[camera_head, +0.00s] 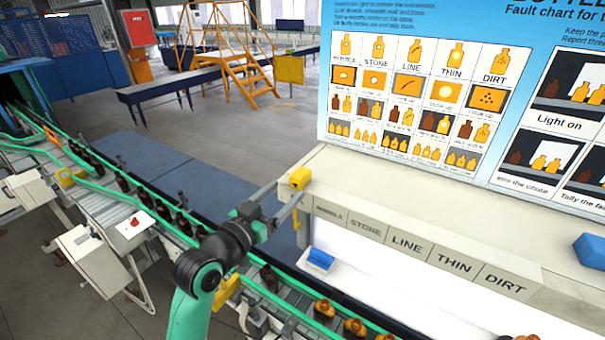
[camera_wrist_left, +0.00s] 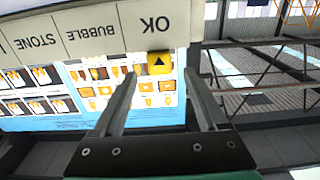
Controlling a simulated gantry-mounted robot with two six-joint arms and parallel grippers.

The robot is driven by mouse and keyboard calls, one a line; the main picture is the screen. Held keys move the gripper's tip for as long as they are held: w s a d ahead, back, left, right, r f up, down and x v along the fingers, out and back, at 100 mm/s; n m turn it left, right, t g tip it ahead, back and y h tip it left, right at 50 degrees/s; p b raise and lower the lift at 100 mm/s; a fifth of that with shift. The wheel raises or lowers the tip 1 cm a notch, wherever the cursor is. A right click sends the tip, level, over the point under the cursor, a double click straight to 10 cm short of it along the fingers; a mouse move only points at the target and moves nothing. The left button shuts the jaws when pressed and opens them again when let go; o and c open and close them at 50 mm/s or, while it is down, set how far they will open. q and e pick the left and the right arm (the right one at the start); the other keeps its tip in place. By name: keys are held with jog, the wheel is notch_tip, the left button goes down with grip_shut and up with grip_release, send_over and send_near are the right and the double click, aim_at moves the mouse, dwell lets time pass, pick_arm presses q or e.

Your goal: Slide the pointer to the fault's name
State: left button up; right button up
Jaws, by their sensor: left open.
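The yellow pointer (camera_head: 300,178) is at the left end of the label strip (camera_head: 408,243), which reads bubble, stone, line, thin and dirt from left to right in the head view. In the left wrist view the pointer (camera_wrist_left: 159,63) shows a black triangle and stands at the OK label (camera_wrist_left: 155,24), which is upside down there. My left gripper (camera_head: 284,204) is at that end of the strip. In the wrist view its fingers (camera_wrist_left: 160,78) are open, with the pointer between their tips in the picture. I cannot tell whether they touch it. My right gripper is not in view.
The fault chart board (camera_head: 440,70) stands behind the ledge (camera_head: 400,190). A blue block (camera_head: 592,250) lies on the ledge at right. A blue-and-white item (camera_head: 320,259) lies below the strip. Amber bottles (camera_head: 354,327) stand on the conveyor, close to my left arm.

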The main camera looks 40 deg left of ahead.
aim_at(307, 171)
pick_arm(q)
jog(key=w, duration=0.3)
jog(key=w+a, duration=0.1)
jog(key=w, duration=0.5)
jog(key=shift+w+a+r, duration=0.1)
jog(key=shift+w+a, duration=0.05)
jog(key=shift+a, duration=0.15)
jog(key=shift+w+a, duration=0.1)
jog(key=shift+w, duration=0.55)
grip_shut()
dwell(0.3)
